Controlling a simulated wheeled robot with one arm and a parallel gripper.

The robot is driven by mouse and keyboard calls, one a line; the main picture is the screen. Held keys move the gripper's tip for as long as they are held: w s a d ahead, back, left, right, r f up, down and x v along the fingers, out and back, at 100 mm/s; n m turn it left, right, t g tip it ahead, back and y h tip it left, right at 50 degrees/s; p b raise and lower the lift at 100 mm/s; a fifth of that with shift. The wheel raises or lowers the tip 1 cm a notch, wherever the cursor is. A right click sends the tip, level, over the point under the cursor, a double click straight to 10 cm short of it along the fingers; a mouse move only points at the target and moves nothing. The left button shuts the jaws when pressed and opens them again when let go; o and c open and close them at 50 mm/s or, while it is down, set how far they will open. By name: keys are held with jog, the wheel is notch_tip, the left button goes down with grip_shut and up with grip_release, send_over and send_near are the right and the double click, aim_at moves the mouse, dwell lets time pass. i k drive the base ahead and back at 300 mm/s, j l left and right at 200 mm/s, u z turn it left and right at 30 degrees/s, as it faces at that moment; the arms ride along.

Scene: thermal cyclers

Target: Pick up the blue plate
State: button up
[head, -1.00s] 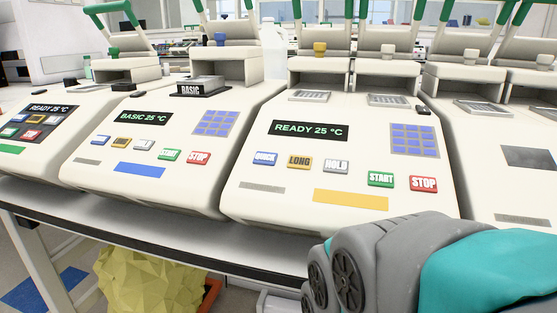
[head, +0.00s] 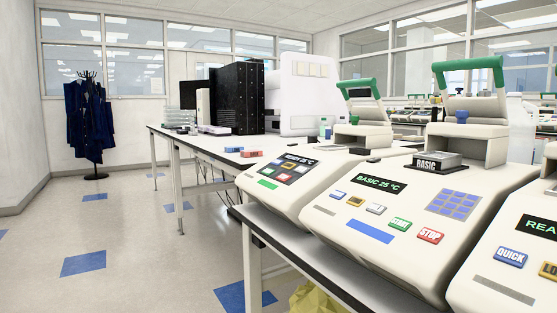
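A small flat blue item (head: 232,149) lies on the white bench (head: 205,143), left of the thermal cyclers. It is too small to tell for sure that it is the blue plate. A similar red item (head: 251,154) lies just right of it. The thermal cycler with a blue stripe (head: 370,231) shows "BASIC 25 °C" and has its green-handled lid raised. A block marked BASIC (head: 433,163) sits on its top. My gripper is out of view, so its state is hidden.
A smaller-looking cycler (head: 283,172) reading "READY 25 °C" stands at the left end of the row. Black and white equipment (head: 240,95) stands farther back on the bench. A coat rack (head: 90,120) is by the far wall. The floor at left is clear.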

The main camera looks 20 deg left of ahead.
aim_at(232, 149)
jog(key=u, duration=1.05)
jog(key=i+j, duration=0.1)
